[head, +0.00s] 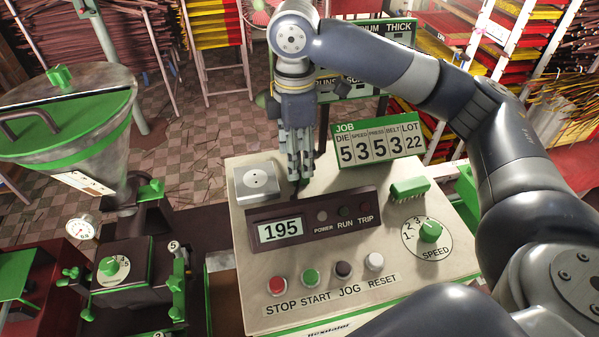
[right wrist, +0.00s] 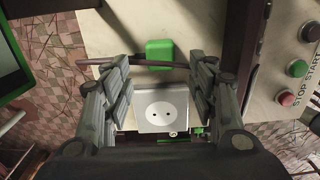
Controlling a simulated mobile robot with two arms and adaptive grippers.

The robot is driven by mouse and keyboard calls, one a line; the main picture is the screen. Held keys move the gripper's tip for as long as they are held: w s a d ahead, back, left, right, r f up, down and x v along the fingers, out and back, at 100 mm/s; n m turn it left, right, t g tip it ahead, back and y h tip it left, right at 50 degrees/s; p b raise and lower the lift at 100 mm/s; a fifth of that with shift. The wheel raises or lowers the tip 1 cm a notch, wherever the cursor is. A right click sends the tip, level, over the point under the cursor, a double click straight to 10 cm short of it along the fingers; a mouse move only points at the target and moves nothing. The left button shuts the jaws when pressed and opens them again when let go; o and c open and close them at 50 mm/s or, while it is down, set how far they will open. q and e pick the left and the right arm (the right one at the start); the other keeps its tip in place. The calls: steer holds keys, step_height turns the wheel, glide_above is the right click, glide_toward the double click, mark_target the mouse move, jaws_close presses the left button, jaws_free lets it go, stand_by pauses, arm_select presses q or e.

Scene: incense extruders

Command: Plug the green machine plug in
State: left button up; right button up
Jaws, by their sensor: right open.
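The white socket (right wrist: 165,110) with two holes sits on the beige console top. It also shows in the head view (head: 257,181), left of my right gripper. My right gripper (head: 298,170) points down at the console behind the dark display panel. In the right wrist view my right gripper (right wrist: 160,68) is open, with nothing held between its fingers. A green block, apparently the machine plug (right wrist: 159,52), lies between and just beyond the fingertips, with gaps on both sides. A thin dark cord-like line runs past it. The plug is hidden in the head view. My left gripper is not in view.
The display panel (head: 310,222) and the JOB board (head: 377,146) stand close to the gripper. Several buttons (head: 310,277) line the console front. A green brush-like block (head: 409,187) and speed knob (head: 430,231) are at right. A hopper machine (head: 100,150) stands left.

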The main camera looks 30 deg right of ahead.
mark_target(300, 175)
steer(key=shift+s+d+f, duration=0.1)
steer(key=shift+d+f, duration=0.05)
steer(key=shift+f, duration=0.5)
steer(key=shift+s+d+f, duration=0.1)
steer(key=shift+f, duration=1)
steer(key=c, duration=1.1)
